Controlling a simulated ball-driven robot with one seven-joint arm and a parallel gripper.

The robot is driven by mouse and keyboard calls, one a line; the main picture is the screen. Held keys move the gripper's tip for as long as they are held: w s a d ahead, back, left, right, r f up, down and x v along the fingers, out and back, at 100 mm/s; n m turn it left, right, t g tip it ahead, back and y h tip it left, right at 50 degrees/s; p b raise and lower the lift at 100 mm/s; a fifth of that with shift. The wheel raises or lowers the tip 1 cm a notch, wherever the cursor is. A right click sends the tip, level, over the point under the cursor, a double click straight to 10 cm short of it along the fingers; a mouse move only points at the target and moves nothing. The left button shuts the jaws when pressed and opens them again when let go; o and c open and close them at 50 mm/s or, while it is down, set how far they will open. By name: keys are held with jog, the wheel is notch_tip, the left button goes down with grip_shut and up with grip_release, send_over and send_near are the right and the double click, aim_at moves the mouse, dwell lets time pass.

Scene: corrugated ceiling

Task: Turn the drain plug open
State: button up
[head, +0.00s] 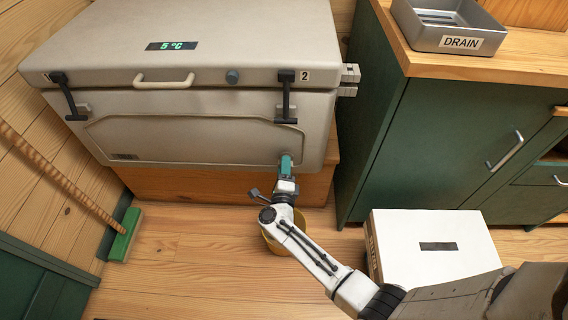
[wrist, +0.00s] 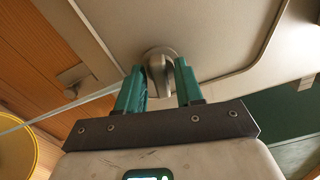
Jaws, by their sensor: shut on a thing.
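The drain plug (wrist: 157,68) is a round grey knob with a raised grip bar, set in the pale front wall of the cooler (head: 205,135). My gripper (wrist: 157,84) has its two teal fingers on either side of the knob's bar and is shut on it. In the head view my gripper (head: 286,166) is at the lower right of the cooler's front and hides the plug. The bar looks roughly in line with the fingers. The cooler's lid is down, with two black latches (head: 287,98) and a green display reading 5 °C.
The cooler stands on a wooden base (head: 200,184). A yellow bucket (head: 272,243) sits on the floor, partly hidden by my arm. A white box (head: 430,255) is at the lower right, beside green cabinets (head: 450,140). A metal DRAIN tray (head: 440,38) is on the counter. A broom (head: 124,236) leans left.

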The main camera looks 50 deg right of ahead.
jog(key=shift+n+p, duration=0.55)
jog(key=shift+n, duration=0.75)
jog(key=shift+f, duration=0.15)
jog(key=o, duration=1)
jog(key=p+v, duration=0.1)
jog(key=v, duration=0.9)
jog(key=shift+s+a+p, duration=0.25)
jog(key=shift+a+p, duration=0.1)
